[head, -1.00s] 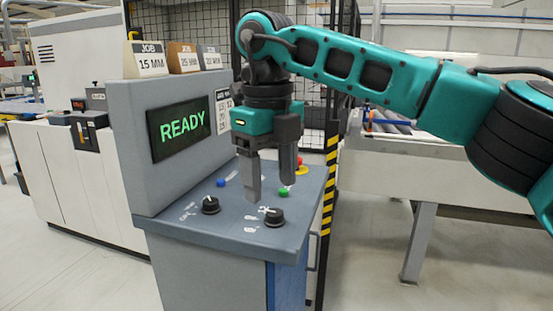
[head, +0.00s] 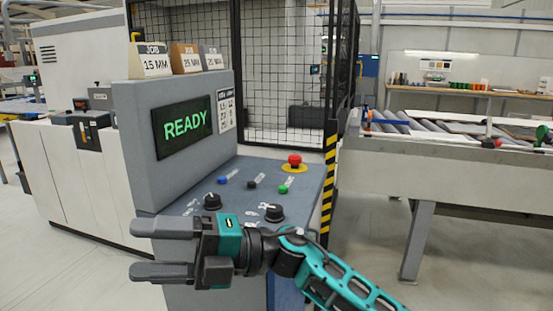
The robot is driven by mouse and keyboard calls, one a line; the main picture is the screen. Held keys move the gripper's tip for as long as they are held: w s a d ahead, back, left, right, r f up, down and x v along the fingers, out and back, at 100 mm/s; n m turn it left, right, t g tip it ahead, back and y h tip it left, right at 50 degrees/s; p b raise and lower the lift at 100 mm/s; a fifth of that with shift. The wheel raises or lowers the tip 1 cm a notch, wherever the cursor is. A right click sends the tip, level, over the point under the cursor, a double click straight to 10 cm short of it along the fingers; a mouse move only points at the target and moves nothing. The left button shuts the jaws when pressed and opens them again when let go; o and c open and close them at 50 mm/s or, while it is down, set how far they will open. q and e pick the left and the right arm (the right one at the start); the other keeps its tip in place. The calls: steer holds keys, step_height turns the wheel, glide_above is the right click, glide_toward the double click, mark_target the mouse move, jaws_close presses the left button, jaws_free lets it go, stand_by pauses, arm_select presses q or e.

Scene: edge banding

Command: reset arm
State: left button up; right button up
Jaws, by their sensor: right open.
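My right gripper (head: 150,250) is low in the head view, in front of the control console (head: 168,205). Its two grey fingers point left and are spread apart, with nothing between them. The teal arm comes in from the bottom right and hides part of the console's front. The gripper appears clear of the two black knobs, the left knob (head: 212,201) and the right knob (head: 274,212). The console screen (head: 183,129) reads READY in green. My left gripper is not in view.
A red emergency button (head: 294,160) and blue, black and green buttons sit on the console top. Job cards (head: 151,60) stand on its upper edge. A striped post (head: 328,190) and mesh fence stand behind. A roller conveyor (head: 440,165) is at the right, with bare floor before it.

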steer(key=w+d+f+m+t+h, duration=0.35)
steer(key=d+f+m+t, duration=0.4)
steer(key=m+t, duration=0.55)
steer(key=w+d+f+m+t+h, duration=0.35)
steer(key=d+f+m+t, duration=0.5)
steer(key=m, duration=0.65)
steer(key=s+d+f+m+g+h, duration=0.2)
steer(key=s+d+f+m+h, duration=0.3)
steer(key=s+d+f, duration=0.3)
steer(key=s+d+f+m+g+h, duration=0.2)
steer(key=s+d+f+m+h, duration=0.2)
steer(key=s+d+f, duration=0.4)
step_height(320, 180, down, 6)
steer(key=shift+d+r+m+h, duration=0.1)
steer(key=shift+d+m+h, duration=0.3)
steer(key=shift+d+h, duration=0.35)
steer(key=shift+a, duration=0.1)
